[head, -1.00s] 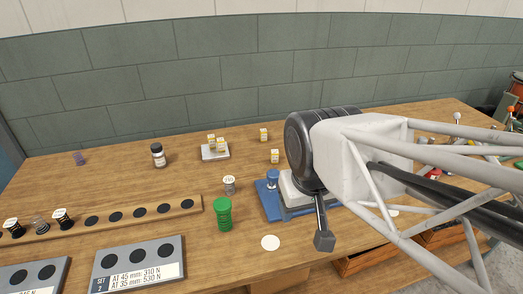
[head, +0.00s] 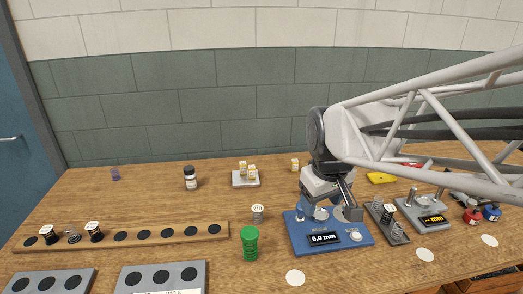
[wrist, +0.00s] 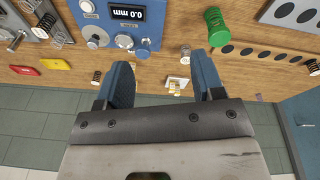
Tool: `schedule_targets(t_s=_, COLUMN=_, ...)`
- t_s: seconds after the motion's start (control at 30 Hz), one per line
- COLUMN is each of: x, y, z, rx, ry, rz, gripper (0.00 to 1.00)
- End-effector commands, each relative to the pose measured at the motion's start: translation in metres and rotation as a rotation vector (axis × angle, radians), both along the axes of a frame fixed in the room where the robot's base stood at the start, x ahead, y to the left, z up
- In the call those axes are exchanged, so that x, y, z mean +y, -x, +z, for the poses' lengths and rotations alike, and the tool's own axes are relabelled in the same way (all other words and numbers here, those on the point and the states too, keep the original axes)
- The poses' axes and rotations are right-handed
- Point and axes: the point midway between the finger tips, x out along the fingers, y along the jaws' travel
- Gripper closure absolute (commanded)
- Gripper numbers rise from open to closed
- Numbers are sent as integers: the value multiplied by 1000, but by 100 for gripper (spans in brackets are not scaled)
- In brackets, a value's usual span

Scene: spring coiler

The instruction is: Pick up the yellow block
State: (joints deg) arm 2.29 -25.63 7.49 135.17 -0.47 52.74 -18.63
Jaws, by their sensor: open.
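A flat yellow block (head: 381,178) lies on the bench, to the right of my arm's end in the head view. In the wrist view the yellow block (wrist: 55,64) is at the left, beside a red piece (wrist: 23,70). My gripper (head: 335,198) hangs over or near the blue gauge in the head view; its height is unclear. In the wrist view my gripper (wrist: 163,68) has its two blue fingers spread wide, with no yellow block between them. The gripper is apart from the yellow block.
A blue gauge (head: 365,252) and a grey gauge (head: 414,231) stand at the front. A green coil stack (head: 250,244) stands left of them. Small white-yellow boxes sit on a grey plate (head: 239,183). The bench is bare around the dark bottle (head: 190,178).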

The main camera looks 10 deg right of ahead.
Motion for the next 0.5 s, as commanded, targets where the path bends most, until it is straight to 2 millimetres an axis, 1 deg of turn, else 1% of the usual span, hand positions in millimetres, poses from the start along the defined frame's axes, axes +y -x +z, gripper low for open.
schedule_targets(t_s=0.03, x=-2, y=-13, z=-1, rx=9, ry=5, rz=27, gripper=38)
schedule_targets(t_s=0.1, x=-5, y=-30, z=-3, rx=17, ry=13, rz=74, gripper=38)
schedule_targets(t_s=0.27, x=-12, y=-69, z=-8, rx=36, ry=29, rz=178, gripper=38)
schedule_targets(t_s=0.5, x=-23, y=-126, z=-23, rx=64, ry=49, rz=333, gripper=38)
